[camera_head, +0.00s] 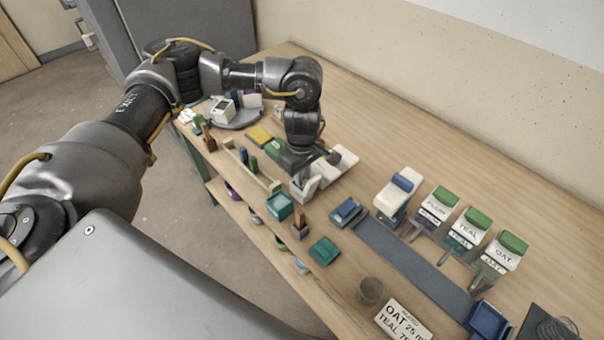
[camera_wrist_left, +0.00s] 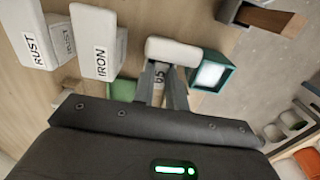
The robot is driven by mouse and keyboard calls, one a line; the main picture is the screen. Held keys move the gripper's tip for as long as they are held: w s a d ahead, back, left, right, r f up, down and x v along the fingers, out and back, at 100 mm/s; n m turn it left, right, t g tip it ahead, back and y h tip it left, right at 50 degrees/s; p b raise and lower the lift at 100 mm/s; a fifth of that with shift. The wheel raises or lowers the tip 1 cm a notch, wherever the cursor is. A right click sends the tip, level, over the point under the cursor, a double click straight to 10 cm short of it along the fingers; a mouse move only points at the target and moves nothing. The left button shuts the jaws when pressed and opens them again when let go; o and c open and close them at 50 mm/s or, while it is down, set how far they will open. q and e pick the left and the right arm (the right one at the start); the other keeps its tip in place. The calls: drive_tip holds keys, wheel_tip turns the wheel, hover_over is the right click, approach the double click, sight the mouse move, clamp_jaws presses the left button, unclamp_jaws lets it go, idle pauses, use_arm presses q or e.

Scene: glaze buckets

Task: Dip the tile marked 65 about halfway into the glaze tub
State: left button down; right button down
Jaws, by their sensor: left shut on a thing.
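My left gripper (camera_head: 301,180) points down over the near side of the table. In the left wrist view its fingers (camera_wrist_left: 162,88) are shut on a narrow tile (camera_wrist_left: 159,78) marked 65. A white rounded block (camera_wrist_left: 172,51) shows at the fingertips; I cannot tell whether it belongs to the tile. A square teal tub (camera_wrist_left: 211,72) with a pale inside is beside the fingers, on their right in that view. The head view shows the teal tub (camera_head: 279,207) just left of and below the gripper. The tile is not clearly visible there. My right gripper is not in view.
White containers marked RUST (camera_wrist_left: 33,40) and IRON (camera_wrist_left: 97,42) stand close by. Green-topped PLUM (camera_head: 437,205), TEAL (camera_head: 468,228) and OAT (camera_head: 506,252) containers stand at right. A dark blue-grey strip (camera_head: 415,268) runs along the table. A wooden-handled tool (camera_wrist_left: 268,17) is beyond the tub.

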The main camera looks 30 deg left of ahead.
use_arm(q)
drive_tip(key=shift+r+p, duration=2)
drive_tip(key=shift+r, duration=0.5)
drive_tip(key=shift+r, duration=0.1)
drive_tip(key=shift+r+p, duration=1.1)
drive_tip(key=shift+r, duration=0.3)
